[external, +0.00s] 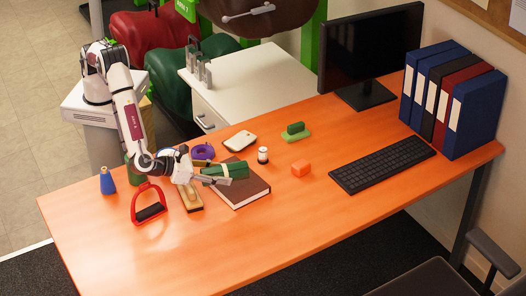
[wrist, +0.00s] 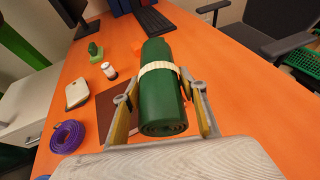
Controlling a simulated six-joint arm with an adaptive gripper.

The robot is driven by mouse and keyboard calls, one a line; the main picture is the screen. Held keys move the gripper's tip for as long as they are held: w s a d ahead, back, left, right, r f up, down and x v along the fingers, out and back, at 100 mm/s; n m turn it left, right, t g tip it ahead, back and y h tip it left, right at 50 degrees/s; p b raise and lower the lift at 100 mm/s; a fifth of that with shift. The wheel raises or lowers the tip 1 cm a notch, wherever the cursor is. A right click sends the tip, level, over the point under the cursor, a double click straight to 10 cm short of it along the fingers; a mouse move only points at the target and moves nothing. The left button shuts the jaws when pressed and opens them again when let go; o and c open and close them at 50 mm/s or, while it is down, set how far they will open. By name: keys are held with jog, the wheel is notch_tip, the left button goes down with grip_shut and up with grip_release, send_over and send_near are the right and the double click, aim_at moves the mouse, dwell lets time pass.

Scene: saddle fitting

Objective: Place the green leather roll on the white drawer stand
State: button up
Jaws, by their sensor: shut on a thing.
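The green leather roll (external: 233,170) with a pale band around its middle is held in my gripper (external: 205,174) above the brown book on the orange table. In the wrist view the roll (wrist: 160,105) lies lengthwise between the two fingers of my gripper (wrist: 165,95), which are shut on its sides. The white drawer stand (external: 255,82) stands behind the table's far edge, with a drawer handle on its front and metal tools at its left corner. Part of the stand (wrist: 22,110) shows at the left of the wrist view.
A red stirrup (external: 148,205) stands left. The stand's top is mostly clear.

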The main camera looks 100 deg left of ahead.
jog(key=m+h, duration=0.2)
send_over(209, 225)
jog(key=shift+w+r+t, duration=0.1)
jog(key=shift+r+t, duration=0.15)
jog(key=shift+t, duration=0.15)
jog(key=shift+n+y, duration=0.3)
jog(key=shift+f, duration=3.1)
jog(key=shift+f, duration=1.9)
jog(key=shift+f, duration=0.15)
jog(key=o, duration=1.2)
jog(key=shift+o, duration=0.2)
